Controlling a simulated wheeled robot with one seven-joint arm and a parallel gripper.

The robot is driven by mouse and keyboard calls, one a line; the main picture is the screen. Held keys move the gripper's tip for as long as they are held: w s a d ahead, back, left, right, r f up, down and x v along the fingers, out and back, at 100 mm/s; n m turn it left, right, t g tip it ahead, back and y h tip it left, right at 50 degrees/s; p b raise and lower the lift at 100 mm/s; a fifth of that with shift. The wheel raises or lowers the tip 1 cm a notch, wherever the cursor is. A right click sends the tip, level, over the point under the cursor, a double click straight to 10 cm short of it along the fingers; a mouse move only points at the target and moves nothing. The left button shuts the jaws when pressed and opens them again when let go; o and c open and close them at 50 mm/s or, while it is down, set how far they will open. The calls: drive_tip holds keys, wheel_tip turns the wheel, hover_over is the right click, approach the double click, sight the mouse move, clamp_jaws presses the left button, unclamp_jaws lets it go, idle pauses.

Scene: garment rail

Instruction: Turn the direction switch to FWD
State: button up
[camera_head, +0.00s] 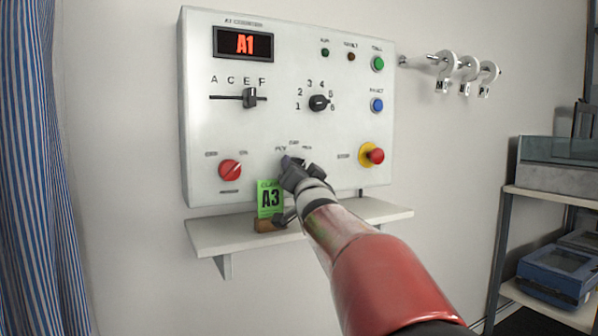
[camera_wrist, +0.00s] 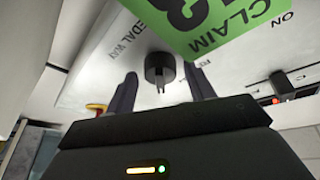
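The direction switch is a round black knob (camera_wrist: 160,68) in the wrist view, with a narrow pointer on its lower side. It stands on the white panel (camera_head: 225,130), low in the middle, under small labels too blurred to read surely in the head view. My gripper (camera_head: 294,166) is in front of the switch and hides most of it in the head view. In the wrist view my gripper (camera_wrist: 160,91) is open, with one finger at each side of the knob and gaps between. I cannot tell whether the fingertips reach past the knob's face.
A green A3 claim card (camera_head: 269,197) stands on the shelf (camera_head: 225,232) close by my gripper.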

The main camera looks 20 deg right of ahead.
drive_tip(key=shift+o, duration=0.2)
drive_tip(key=b+v, duration=0.1)
drive_tip(key=v, duration=0.6)
drive_tip(key=shift+s+b, duration=0.35)
drive_tip(key=shift+s, duration=0.05)
drive_tip(key=shift+a+f, duration=0.1)
drive_tip(key=s+a+f+n+g+y, duration=0.1)
drive_tip(key=s+a+f+n+g, duration=0.2)
drive_tip(key=s+f, duration=0.6)
drive_tip(key=s+a+f+n+g+y, duration=0.2)
drive_tip(key=s+a+f+g, duration=0.5)
drive_tip(key=f, duration=0.6)
drive_tip(key=s+a+f+n+g+y, duration=0.2)
drive_tip(key=s+a+f+n+g, duration=0.2)
drive_tip(key=s+f, duration=0.7)
drive_tip(key=shift+s+a+f+g, duration=0.3)
drive_tip(key=shift+s+a+g, duration=0.25)
drive_tip(key=shift+a, duration=0.25)
drive_tip(key=shift+c, duration=0.5)
